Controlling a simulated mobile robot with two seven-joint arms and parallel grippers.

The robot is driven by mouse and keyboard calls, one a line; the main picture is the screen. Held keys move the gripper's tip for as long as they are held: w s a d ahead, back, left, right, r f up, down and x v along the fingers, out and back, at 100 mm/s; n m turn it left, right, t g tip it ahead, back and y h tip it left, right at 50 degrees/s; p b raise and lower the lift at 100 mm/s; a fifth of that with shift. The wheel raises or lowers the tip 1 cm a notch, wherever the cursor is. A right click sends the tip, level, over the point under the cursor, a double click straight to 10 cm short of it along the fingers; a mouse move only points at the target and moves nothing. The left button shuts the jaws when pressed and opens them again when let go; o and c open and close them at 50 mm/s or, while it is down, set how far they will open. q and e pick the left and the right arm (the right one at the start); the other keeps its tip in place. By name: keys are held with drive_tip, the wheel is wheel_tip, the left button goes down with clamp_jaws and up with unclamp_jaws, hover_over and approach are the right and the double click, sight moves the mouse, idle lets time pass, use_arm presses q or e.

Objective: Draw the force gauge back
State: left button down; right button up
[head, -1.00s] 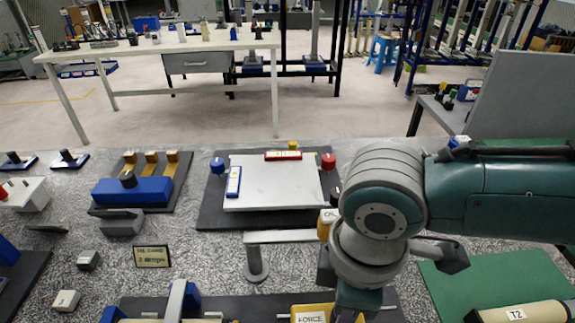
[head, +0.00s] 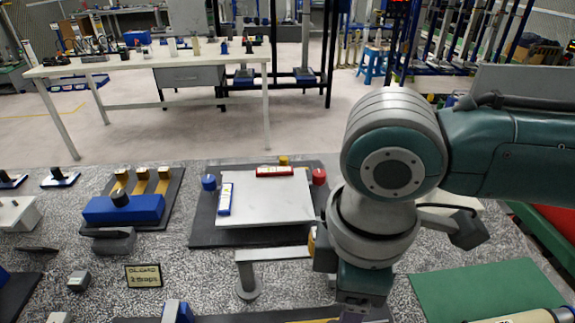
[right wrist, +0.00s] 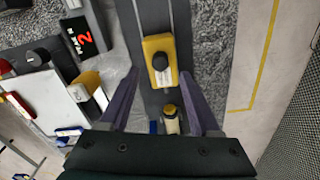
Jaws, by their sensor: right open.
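The force gauge looks like the yellow block with a white face and black knob (right wrist: 160,62) in the right wrist view. It sits on a dark strip. In the head view only a thin yellow edge (head: 315,321) shows at the bottom border, and its label is out of sight. My right gripper (right wrist: 159,80) is open, its two purple fingers spread to either side of the gauge's near end; I cannot tell whether they touch it. A smaller yellow-and-white piece (right wrist: 170,120) lies nearer the palm. In the head view my right wrist hides the area behind it. My left gripper is not in view.
A blue block (head: 122,208) and a small sign (head: 143,275) are at left. A green mat (head: 480,290) is at right.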

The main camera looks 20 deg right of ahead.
drive_tip(key=shift+r, duration=1.75)
